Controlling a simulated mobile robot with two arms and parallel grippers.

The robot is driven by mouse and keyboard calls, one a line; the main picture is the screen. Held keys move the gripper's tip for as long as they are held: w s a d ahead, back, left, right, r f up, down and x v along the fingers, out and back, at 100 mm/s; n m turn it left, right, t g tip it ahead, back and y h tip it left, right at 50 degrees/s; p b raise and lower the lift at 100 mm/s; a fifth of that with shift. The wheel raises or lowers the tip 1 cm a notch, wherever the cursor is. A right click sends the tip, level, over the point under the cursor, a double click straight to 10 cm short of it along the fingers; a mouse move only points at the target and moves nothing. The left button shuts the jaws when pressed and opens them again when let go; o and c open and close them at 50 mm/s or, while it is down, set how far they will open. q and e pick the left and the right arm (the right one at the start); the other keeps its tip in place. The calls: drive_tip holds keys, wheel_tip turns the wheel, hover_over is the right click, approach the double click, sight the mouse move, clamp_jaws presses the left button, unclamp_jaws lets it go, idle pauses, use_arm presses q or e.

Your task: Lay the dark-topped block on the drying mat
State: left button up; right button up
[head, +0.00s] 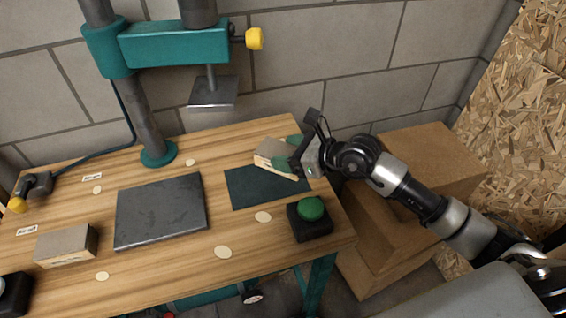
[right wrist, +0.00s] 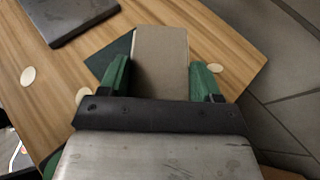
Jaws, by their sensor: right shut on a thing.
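The dark-topped block (head: 270,152), grey-brown above with pale wooden sides, is between the green fingers of my right gripper (head: 286,152). In the right wrist view the block (right wrist: 160,55) sticks out lengthwise between the fingers (right wrist: 160,75). The dark green drying mat (head: 262,192) lies flat on the bench. The block is over or at the mat's far right part; I cannot tell whether it touches the mat. In the right wrist view the mat (right wrist: 112,52) shows beside the block, partly hidden by it. My left gripper is not in view.
A similar block (head: 66,244) stands at the bench's left. A dark plate (head: 160,210) lies left of the mat. A green push button (head: 311,209) on a black box stands at the mat's near right. A teal press (head: 160,45) rises behind. Cardboard boxes (head: 425,155) stand right of the bench.

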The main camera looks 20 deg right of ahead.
drive_tip(key=shift+w+a+f, duration=0.3)
drive_tip(key=shift+a+f, duration=0.15)
drive_tip(key=shift+f, duration=1.9)
drive_tip(key=shift+f, duration=0.15)
drive_tip(key=o, duration=1)
